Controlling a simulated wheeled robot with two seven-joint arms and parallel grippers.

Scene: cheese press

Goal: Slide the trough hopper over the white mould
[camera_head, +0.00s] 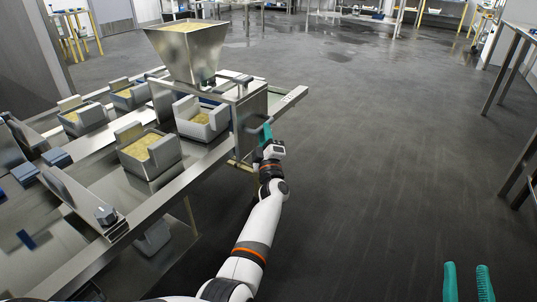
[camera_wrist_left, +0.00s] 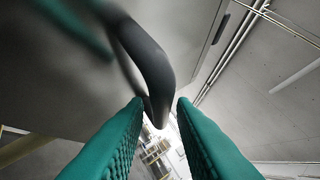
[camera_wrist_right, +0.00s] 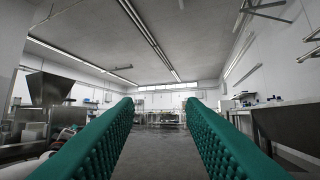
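The trough hopper (camera_head: 188,52) is a steel funnel full of pale yellow curd, on a metal carriage over the table rails. It also shows in the right wrist view (camera_wrist_right: 48,88). Several whitish-grey moulds with curd stand on the table; one mould (camera_head: 201,128) is just below and in front of the hopper, another (camera_head: 150,168) nearer. My left gripper (camera_head: 266,133) is at the carriage's right side. In the left wrist view a curved dark handle (camera_wrist_left: 150,62) reaches between its spread fingers. My right gripper (camera_head: 469,266) is open and empty.
Dark blocks and a knob (camera_head: 106,215) are at the left. Open floor (camera_head: 370,160) lies to the right, with a bench (camera_head: 518,115) at the far right edge.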

